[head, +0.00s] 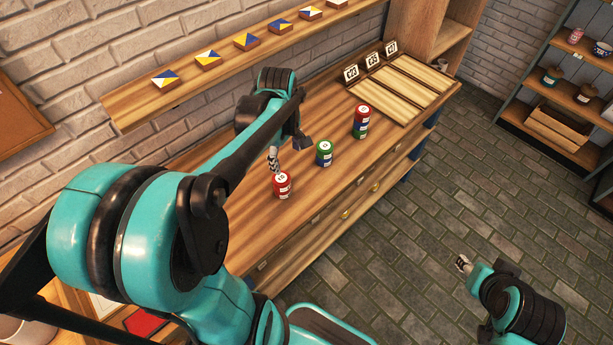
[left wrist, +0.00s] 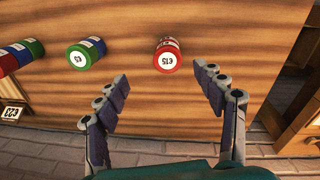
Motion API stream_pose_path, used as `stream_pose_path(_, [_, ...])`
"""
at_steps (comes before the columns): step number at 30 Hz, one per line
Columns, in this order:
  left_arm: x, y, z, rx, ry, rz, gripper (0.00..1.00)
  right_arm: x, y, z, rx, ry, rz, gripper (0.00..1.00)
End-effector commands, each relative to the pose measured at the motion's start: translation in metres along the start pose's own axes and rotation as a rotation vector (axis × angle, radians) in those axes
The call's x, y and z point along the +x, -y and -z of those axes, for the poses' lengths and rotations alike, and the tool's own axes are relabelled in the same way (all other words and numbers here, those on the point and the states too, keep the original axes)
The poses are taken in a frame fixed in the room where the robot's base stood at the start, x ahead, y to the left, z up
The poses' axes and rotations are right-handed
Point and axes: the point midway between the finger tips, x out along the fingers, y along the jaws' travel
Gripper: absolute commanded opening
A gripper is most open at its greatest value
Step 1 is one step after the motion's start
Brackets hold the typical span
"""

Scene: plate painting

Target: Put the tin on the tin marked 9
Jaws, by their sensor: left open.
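A red tin (head: 282,187) stands alone on the wooden counter (head: 240,215). Farther right is a stack (head: 361,122), red above blue and green. My left gripper (head: 287,151) is open and empty, just behind the red tin. In the left wrist view, the red tin (left wrist: 167,59) lies ahead of the open fingers (left wrist: 164,88), apart from them. Labels are too small to read surely. My right gripper (head: 463,264) is over the floor; its finger gap is unclear.
Slatted wooden boards (head: 405,88) with price cards (head: 373,60) lie at the counter's far end. A wall shelf (head: 225,62) with several painted tiles runs above the counter. A shelf unit (head: 535,125) stands at right. The floor (head: 440,200) between is clear.

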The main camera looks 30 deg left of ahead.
Motion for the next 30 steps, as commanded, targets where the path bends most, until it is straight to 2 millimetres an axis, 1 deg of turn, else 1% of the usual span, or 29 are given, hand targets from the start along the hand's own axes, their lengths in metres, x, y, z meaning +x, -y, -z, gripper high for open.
stream_pose_path(1, [-0.008,0.005,-0.019,0.124,-0.015,-0.039,0.69,0.0,0.0,0.0,0.0,0.0,0.0,0.4])
stream_pose_path(2, [-0.013,0.008,-0.03,0.212,-0.029,-0.068,0.69,0.0,0.0,0.0,0.0,0.0,0.0,0.4])
stream_pose_path(3, [-0.019,0.011,-0.045,0.337,-0.051,-0.108,0.69,0.0,0.0,0.0,0.0,0.0,0.0,0.4])
stream_pose_path(5, [-0.027,0.018,-0.066,0.529,-0.09,-0.168,0.69,0.0,0.0,0.0,0.0,0.0,0.0,0.4])
stream_pose_path(6, [-0.031,0.023,-0.08,0.654,-0.12,-0.205,0.69,0.0,0.0,0.0,0.0,0.0,0.0,0.4])
stream_pose_path(9, [-0.037,0.035,-0.11,0.944,-0.202,-0.291,0.69,0.0,0.0,0.0,0.0,0.0,0.0,0.4])
stream_pose_path(12, [-0.039,0.046,-0.132,1.177,-0.284,-0.357,0.69,0.0,0.0,0.0,0.0,0.0,0.0,0.4])
stream_pose_path(15, [-0.039,0.053,-0.146,1.338,-0.351,-0.4,0.69,0.0,0.0,0.0,0.0,0.0,0.0,0.4])
stream_pose_path(18, [-0.039,0.057,-0.153,1.427,-0.391,-0.422,0.69,0.0,0.0,0.0,0.0,0.0,0.0,0.4])
stream_pose_path(21, [-0.039,0.058,-0.156,1.46,-0.407,-0.43,0.69,0.0,0.0,0.0,0.0,0.0,0.0,0.4])
stream_pose_path(30, [-0.039,0.057,-0.155,1.459,-0.407,-0.428,0.69,0.0,0.0,0.0,0.0,0.0,0.0,0.4])
